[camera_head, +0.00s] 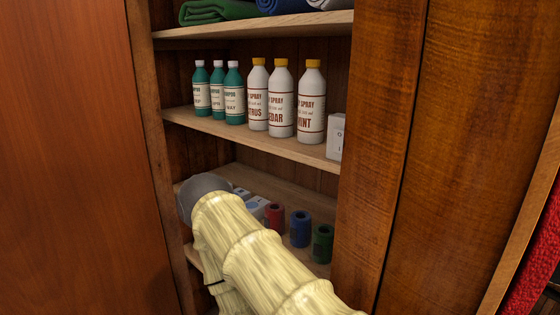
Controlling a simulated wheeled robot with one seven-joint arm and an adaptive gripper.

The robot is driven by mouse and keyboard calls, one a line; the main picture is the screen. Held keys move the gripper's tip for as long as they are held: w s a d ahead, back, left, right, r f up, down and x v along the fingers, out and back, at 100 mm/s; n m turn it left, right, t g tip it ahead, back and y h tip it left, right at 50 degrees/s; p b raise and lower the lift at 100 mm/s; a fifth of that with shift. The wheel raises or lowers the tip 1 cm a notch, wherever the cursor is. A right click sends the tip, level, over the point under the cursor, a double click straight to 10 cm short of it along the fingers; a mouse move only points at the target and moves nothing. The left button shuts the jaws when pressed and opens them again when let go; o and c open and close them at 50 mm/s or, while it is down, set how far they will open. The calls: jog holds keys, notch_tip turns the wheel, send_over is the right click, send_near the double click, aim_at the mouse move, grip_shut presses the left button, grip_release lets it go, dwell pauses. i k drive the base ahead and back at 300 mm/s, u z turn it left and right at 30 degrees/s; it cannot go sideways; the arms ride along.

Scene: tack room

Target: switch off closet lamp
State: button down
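The closet is open, with wooden shelves between a left door panel (75,150) and a right wooden panel (385,150). No lamp that I can identify shows. A small white box (336,137) with faint dark marks stands at the right end of the middle shelf (285,146). The right panel partly hides it, and I cannot tell whether it is the lamp's switch. My cream-covered arm reaches up from the bottom into the closet, ending in a rounded grey part in front of the lower shelf. My gripper's fingers do not show.
Rolled cloths (218,10) lie above. Red (274,217), blue (300,228) and green (323,243) rolls stand below, right of my arm, near small pale boxes (256,205).

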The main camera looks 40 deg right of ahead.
aim_at(338, 133)
jog(key=k, duration=0.5)
jog(key=u, duration=1.65)
jog(key=i, duration=1.9)
jog(key=z, duration=3.8)
